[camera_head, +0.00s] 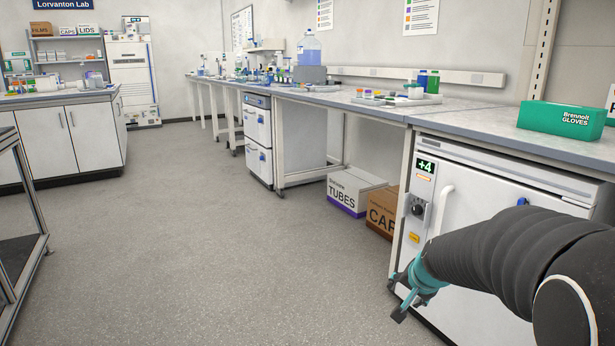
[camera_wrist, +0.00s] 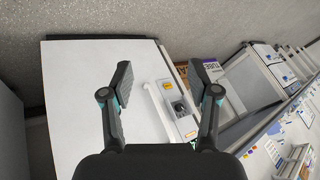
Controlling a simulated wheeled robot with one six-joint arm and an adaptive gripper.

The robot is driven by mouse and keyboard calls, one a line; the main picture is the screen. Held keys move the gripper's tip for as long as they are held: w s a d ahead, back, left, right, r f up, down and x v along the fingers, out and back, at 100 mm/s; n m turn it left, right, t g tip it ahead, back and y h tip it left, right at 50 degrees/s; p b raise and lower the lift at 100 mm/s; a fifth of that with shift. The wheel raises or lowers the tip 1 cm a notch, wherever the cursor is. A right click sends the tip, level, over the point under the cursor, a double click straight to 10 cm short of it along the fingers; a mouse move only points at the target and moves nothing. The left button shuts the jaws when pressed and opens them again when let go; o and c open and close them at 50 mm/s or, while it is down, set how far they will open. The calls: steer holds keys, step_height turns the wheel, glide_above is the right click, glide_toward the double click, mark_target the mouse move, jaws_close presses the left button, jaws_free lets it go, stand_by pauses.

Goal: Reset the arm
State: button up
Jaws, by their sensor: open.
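My arm reaches in from the right edge of the head view, in a dark ribbed sleeve. My gripper (camera_head: 408,297) is at its end, in front of the lower left part of a white under-bench fridge (camera_head: 470,215). In the wrist view my gripper (camera_wrist: 160,88) shows two dark fingers spread wide apart with nothing between them. The fridge door (camera_wrist: 85,95), its white handle (camera_wrist: 157,110) and a dark knob (camera_wrist: 180,107) lie beyond the fingers. The fridge door looks shut.
A green glove box (camera_head: 562,120) sits on the bench (camera_head: 480,122) above the fridge. Cartons marked TUBES (camera_head: 352,190) and CAP (camera_head: 382,212) stand under the bench. A metal-framed rack (camera_head: 35,215) stands at the left edge. The grey floor (camera_head: 200,230) between is clear.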

steer(key=s+a+r+n, duration=0.2)
steer(key=s, duration=0.7)
steer(key=s+a+r+n+g, duration=0.1)
steer(key=s+a+r+n, duration=0.1)
steer(key=s, duration=0.7)
steer(key=s+a+r+n, duration=0.3)
steer(key=s, duration=0.7)
steer(key=shift+n, duration=0.3)
